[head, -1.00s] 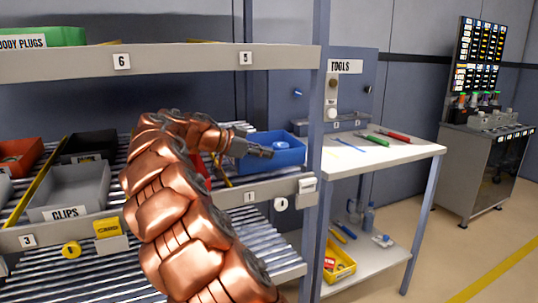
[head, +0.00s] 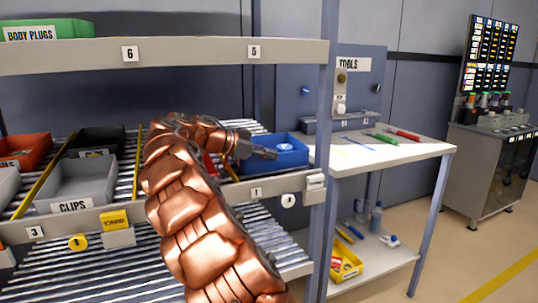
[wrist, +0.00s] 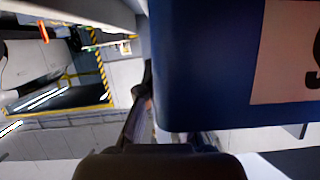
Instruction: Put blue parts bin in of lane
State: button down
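The blue parts bin (head: 285,160) shows at the right end of the rack's middle shelf, just above the front rail by label 1 (head: 256,191). It holds a round bluish item (head: 289,149). I cannot tell whether it rests on the rollers. My gripper (head: 266,153) is at the bin's left side, its fingers at the wall, and appears shut on it. In the wrist view the bin's blue wall (wrist: 205,60) with a pale label fills the upper right. One dark finger stands along its left edge; the other is mostly hidden.
A grey CLIPS bin (head: 75,185), a black bin (head: 95,140) and a red bin (head: 25,150) stand left on the shelf. Yellow dividers separate lanes. A rack post (head: 325,120) stands right of the blue bin. Beyond it is a tool table (head: 425,148).

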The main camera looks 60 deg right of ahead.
jog(key=c, duration=1.2)
grip_release()
jog(key=shift+c, duration=0.2)
jog(key=shift+w+r, duration=0.1)
jog(key=shift+r, duration=4.8)
jog(key=shift+r, duration=0.1)
